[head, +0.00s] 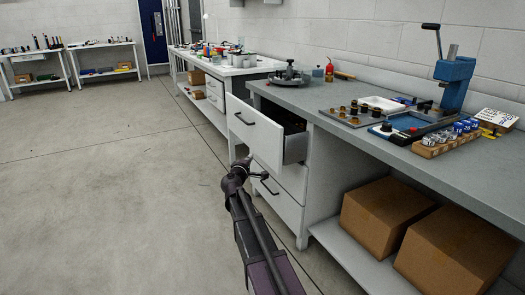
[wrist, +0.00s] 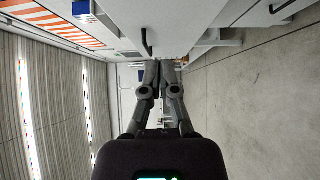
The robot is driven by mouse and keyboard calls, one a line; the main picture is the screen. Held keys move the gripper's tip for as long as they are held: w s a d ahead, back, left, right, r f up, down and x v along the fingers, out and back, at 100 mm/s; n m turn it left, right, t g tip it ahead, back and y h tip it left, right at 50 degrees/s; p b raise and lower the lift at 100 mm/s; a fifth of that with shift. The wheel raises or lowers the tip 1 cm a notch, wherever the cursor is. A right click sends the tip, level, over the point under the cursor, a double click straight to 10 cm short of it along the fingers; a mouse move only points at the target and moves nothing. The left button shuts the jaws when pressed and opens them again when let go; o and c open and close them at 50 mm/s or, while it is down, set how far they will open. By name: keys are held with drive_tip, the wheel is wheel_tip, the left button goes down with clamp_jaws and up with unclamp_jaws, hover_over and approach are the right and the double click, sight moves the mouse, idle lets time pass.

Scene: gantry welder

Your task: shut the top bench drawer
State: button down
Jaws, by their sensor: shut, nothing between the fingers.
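The top bench drawer (head: 254,132) stands pulled out from the grey-topped bench, its white front toward the aisle and its dark inside partly visible. It has a black bar handle (head: 244,118). My gripper (head: 247,160) is near the lower edge of the drawer front in the head view; whether it touches cannot be told. In the wrist view my gripper (wrist: 157,64) has its fingers together and empty, pointing toward pale surfaces with a dark handle (wrist: 147,42) just beyond the tips. The fingertips are small and partly hidden by my wrist in the head view.
Lower drawers (head: 281,203) sit shut below. Cardboard boxes (head: 389,216) stand on the bench's lower shelf (head: 352,255). A blue press (head: 455,80), a wooden block (head: 444,143) and other tools crowd the benchtop (head: 312,98). The floor (head: 110,180) to the left is clear.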

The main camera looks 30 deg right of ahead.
drive_tip(key=x, duration=0.2)
approach(268, 142)
drive_tip(key=shift+x, duration=3.3)
drive_tip(key=shift+f, duration=0.15)
drive_tip(key=shift+d, duration=0.15)
drive_tip(key=shift+w, duration=0.1)
